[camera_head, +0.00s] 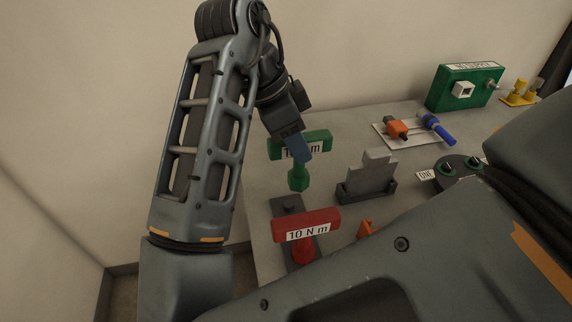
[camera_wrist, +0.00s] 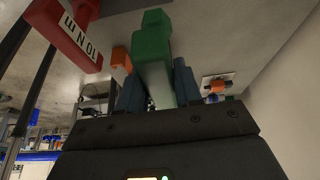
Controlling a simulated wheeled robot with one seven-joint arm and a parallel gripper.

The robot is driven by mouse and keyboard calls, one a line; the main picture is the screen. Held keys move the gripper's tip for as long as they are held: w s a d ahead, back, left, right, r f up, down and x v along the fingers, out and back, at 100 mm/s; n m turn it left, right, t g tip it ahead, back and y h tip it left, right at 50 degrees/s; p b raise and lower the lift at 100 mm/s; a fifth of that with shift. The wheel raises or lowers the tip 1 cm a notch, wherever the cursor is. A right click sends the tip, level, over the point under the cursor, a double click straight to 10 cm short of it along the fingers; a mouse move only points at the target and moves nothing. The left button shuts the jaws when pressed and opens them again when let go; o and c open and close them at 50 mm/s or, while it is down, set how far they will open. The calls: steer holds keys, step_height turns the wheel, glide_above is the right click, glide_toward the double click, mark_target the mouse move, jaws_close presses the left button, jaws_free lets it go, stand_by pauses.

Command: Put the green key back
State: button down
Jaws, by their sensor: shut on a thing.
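The green key (camera_head: 298,179) is T-shaped, with a white label on its handle that my gripper partly covers. My gripper (camera_head: 298,148) is shut on the handle and holds it upright, the shaft end pointing down. In the wrist view the green key (camera_wrist: 152,48) sits between the two blue fingers of my gripper (camera_wrist: 158,88). A dark grey stand (camera_head: 287,203) lies just below and in front of the green key. The red key (camera_head: 318,221), labelled "10 N m", stands at the stand's near part. Whether the green shaft touches anything below is unclear.
A grey holder with upright plates (camera_head: 368,180) stands right of the green key. An orange piece (camera_head: 366,229) is near the red key. Behind are a white plate (camera_head: 382,132) with orange and blue tools, and a green box (camera_head: 462,88). My arm hides the near right.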

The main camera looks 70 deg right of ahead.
mark_target(292, 176)
steer(key=shift+w+a+f, duration=0.45)
steer(key=shift+w+a, duration=0.1)
steer(key=shift+w, duration=0.05)
step_height(292, 176, down, 4)
steer(key=shift+f, duration=0.1)
steer(key=shift+f+b, duration=0.35)
steer(key=shift+b, duration=0.15)
steer(key=c, duration=0.8)
jaws_free()
steer(key=shift+r, duration=0.1)
steer(key=shift+o, duration=0.2)
steer(key=shift+r, duration=0.15)
